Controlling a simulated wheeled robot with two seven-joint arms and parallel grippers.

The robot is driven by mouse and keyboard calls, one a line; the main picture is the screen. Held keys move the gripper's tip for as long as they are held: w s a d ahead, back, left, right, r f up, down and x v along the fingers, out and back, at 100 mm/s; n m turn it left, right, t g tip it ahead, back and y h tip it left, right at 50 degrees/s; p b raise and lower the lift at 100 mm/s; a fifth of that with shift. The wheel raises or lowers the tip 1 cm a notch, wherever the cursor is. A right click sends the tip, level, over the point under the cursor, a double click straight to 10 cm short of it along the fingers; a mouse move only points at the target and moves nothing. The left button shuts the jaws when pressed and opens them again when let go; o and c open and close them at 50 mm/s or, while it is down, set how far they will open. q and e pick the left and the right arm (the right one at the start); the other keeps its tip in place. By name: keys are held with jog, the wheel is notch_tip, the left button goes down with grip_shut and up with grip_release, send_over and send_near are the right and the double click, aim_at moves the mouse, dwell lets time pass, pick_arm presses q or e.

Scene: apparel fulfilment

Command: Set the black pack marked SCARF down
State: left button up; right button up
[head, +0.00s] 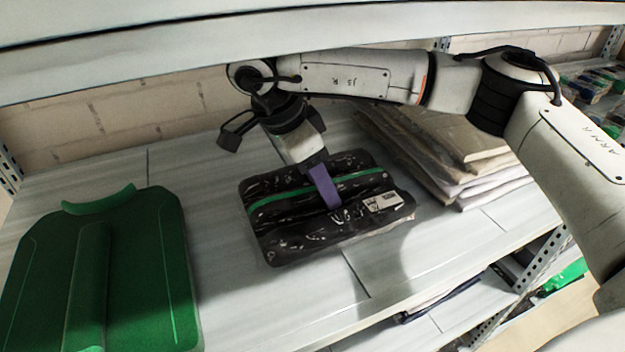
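A black glossy pack (290,227) with a green stripe and a white label (383,202) lies roughly flat at the middle of the white shelf (240,300); no SCARF marking can be read. My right gripper (325,188) comes down on it from above. One purple finger lies against the top of the pack; the other finger is hidden, so whether the gripper is shut on the pack does not show. Whether the pack's underside touches the shelf is hard to tell. My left gripper is out of the picture.
A stack of clear-wrapped beige and white packs (450,150) stands close behind the black pack to the right. A large green item (145,255) with a raised ridge lies at the left. Bare shelf shows between them. An upper shelf edge (180,45) crosses overhead.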

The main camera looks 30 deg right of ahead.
jog(key=b+v, duration=0.1)
jog(key=v, duration=0.2)
jog(key=b, duration=0.2)
send_near(259, 205)
jog(key=x, duration=0.5)
jog(key=shift+f, duration=0.15)
jog(key=shift+d, duration=0.15)
